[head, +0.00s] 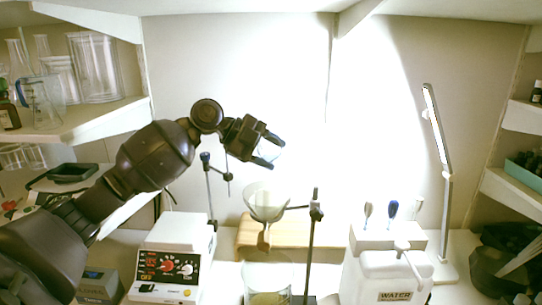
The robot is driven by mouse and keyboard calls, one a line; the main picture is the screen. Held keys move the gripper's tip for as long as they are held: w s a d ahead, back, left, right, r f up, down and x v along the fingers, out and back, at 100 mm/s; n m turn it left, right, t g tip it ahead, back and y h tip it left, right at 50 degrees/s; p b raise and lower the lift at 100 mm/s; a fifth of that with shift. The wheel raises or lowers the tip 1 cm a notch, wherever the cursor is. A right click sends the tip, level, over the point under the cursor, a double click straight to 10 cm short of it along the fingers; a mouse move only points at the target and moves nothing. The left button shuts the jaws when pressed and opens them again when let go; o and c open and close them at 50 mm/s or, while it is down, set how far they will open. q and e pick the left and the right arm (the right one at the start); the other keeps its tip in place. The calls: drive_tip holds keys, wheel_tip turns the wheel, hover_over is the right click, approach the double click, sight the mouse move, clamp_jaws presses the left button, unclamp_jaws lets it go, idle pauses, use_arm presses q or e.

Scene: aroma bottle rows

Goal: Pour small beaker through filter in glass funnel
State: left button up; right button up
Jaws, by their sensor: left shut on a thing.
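My left gripper (268,148) is raised above the funnel and shut on the small beaker (270,152). The beaker is pale, clear and mostly lost against the bright wall; its tilt and contents are hard to make out. The glass funnel (267,202) sits below it, held by a stand (314,232), with a pale lining inside that looks like the filter. A larger glass beaker (268,280) stands under the funnel stem with some yellowish stuff at its bottom. My right gripper is not in view.
A white hotplate stirrer (172,262) stands left of the funnel and a white water container (392,277) right of it. A wooden board (243,232) lies behind. A lamp (440,170) stands at right. Shelves with glassware (95,68) flank the bench.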

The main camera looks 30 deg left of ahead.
use_arm(q)
drive_tip(key=shift+b, duration=0.3)
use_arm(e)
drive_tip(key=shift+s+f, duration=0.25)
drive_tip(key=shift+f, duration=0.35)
use_arm(q)
drive_tip(key=shift+f+m+t+b, duration=0.15)
drive_tip(key=shift+m+t+b, duration=0.15)
drive_tip(key=shift+t+b, duration=0.15)
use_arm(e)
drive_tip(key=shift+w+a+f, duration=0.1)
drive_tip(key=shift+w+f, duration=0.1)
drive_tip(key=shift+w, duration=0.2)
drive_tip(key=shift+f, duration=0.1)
use_arm(q)
drive_tip(key=shift+f+m+t+y+b, duration=0.2)
drive_tip(key=shift+m+t+y+b, duration=0.15)
drive_tip(key=shift+b, duration=0.3)
drive_tip(key=shift+s+r+m+t, duration=0.1)
drive_tip(key=shift+r+m+t, duration=0.25)
drive_tip(key=shift+m+t, duration=0.1)
drive_tip(key=shift+s+d+r, duration=0.1)
drive_tip(key=shift+d, duration=0.05)
drive_tip(key=shift+s+r, duration=0.1)
drive_tip(key=shift+s, duration=0.05)
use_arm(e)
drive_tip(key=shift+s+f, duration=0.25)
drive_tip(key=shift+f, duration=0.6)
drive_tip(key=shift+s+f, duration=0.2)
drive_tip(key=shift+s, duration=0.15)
